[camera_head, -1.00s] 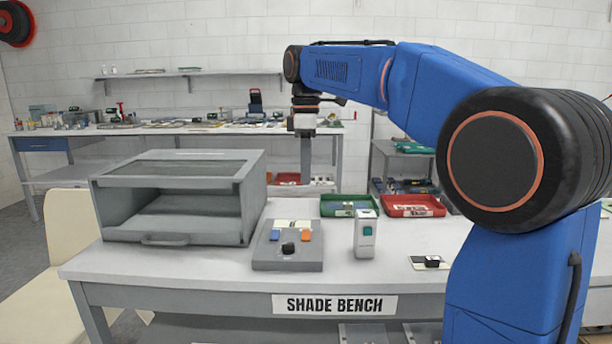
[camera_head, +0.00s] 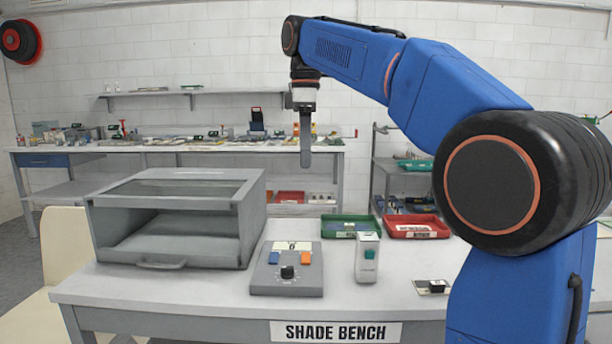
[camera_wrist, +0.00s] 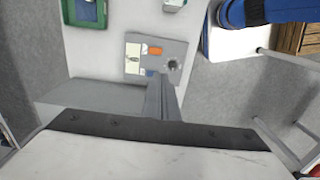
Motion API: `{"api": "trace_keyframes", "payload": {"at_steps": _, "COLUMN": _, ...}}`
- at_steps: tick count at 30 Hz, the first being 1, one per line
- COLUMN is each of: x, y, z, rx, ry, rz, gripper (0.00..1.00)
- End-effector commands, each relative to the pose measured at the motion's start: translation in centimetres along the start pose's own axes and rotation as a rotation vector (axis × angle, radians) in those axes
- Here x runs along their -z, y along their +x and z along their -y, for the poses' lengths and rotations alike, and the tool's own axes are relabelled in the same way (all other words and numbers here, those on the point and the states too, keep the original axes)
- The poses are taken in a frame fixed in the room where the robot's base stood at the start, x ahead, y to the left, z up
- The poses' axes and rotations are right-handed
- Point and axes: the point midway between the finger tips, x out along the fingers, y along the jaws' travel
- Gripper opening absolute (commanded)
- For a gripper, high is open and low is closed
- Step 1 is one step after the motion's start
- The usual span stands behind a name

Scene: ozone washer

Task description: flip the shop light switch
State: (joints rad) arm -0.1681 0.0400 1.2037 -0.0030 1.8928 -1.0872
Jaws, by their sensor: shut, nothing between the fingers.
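A small light plate with a black rocker (camera_head: 433,287) lies on the bench at the right. It may be the shop light switch, but I cannot read any label on it. A white upright box with a green button (camera_head: 368,257) stands left of it. A grey control panel (camera_head: 262,288) with blue and orange buttons and a black knob sits at the bench middle; it also shows in the wrist view (camera_wrist: 181,48). My gripper (camera_head: 305,160) is shut and empty, pointing down, high above the panel. Its fingers (camera_wrist: 159,92) appear below the panel in the wrist view.
A grey box with a clear lid (camera_head: 165,260) fills the bench's left. Green (camera_head: 350,235) and red (camera_head: 440,234) trays sit behind the white box. A cluttered back bench (camera_head: 190,144) and wall shelf (camera_head: 150,93) stand farther off. The front bench (camera_head: 215,306) has bare areas.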

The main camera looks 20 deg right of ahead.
Motion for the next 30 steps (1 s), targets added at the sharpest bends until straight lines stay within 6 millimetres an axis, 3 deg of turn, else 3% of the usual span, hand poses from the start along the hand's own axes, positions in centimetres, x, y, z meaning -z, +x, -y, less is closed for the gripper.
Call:
{"api": "trace_keyframes", "payload": {"at_steps": 6, "x": 0.0, "y": -3.0, "z": 0.3, "rx": 0.000, "ry": 0.000, "rz": 0.000, "gripper": 0.00}}
{"api": "trace_keyframes", "payload": {"at_steps": 12, "x": 0.0, "y": -4.0, "z": 0.5, "rx": 0.000, "ry": 0.000, "rz": 0.000, "gripper": 0.00}}
{"api": "trace_keyframes", "payload": {"at_steps": 23, "x": -0.1, "y": -4.0, "z": 0.6, "rx": -0.001, "ry": 0.003, "rz": 0.000, "gripper": 0.00}}
{"api": "trace_keyframes", "payload": {"at_steps": 30, "x": -1.8, "y": -2.3, "z": 2.3, "rx": -0.030, "ry": 0.107, "rz": -0.017, "gripper": 0.00}}
